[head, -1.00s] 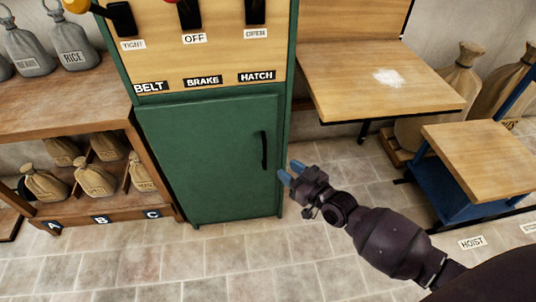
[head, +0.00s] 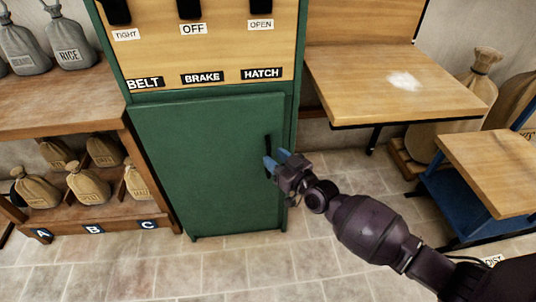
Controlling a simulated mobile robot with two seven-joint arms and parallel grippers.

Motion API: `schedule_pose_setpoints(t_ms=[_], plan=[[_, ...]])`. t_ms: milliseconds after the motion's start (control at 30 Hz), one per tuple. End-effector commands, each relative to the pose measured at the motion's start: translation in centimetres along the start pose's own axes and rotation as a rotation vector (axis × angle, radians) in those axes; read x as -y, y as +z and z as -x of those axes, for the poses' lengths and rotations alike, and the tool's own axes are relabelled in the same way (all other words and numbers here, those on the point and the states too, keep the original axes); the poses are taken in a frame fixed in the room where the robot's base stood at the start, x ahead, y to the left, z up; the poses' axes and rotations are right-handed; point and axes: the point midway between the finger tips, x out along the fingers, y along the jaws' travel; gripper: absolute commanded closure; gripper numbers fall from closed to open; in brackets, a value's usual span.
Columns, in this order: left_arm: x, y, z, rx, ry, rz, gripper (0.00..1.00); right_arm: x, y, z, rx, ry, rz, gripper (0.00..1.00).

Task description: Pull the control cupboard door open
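The control cupboard has a green door (head: 205,165) below a wooden lever panel, and the door looks shut. Its black vertical handle (head: 267,146) is near the door's right edge. My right gripper (head: 275,160) is at the handle, its two blue fingertips apart. The fingers overlap the lower part of the handle, which is hidden. I cannot tell whether they touch it. My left gripper is not in view.
A wooden shelf (head: 70,100) with several sacks stands left of the cupboard. A wooden table (head: 360,90) and a smaller blue-framed table (head: 490,165) are on the right. The tiled floor (head: 230,265) before the door is clear.

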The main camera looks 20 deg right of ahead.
Motion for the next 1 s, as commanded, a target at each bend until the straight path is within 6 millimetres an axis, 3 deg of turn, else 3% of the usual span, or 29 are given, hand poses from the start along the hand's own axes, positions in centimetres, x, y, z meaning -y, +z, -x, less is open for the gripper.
schedule_pose_setpoints(t_ms=[300,633,667,900,1000], plan=[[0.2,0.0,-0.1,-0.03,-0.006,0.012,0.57,0.0,0.2,-2.7,0.002,0.0,0.0,0.61],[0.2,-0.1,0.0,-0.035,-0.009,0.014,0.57,0.0,0.0,-3.0,0.001,0.0,0.0,0.61],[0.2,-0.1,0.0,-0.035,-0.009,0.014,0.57,0.0,0.0,-3.0,0.001,0.0,0.0,0.63],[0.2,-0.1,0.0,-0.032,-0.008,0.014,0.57,0.0,0.0,-2.9,0.001,0.0,0.0,1.0],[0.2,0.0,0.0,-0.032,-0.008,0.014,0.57,0.0,0.0,-2.9,0.001,0.0,0.0,1.0]])
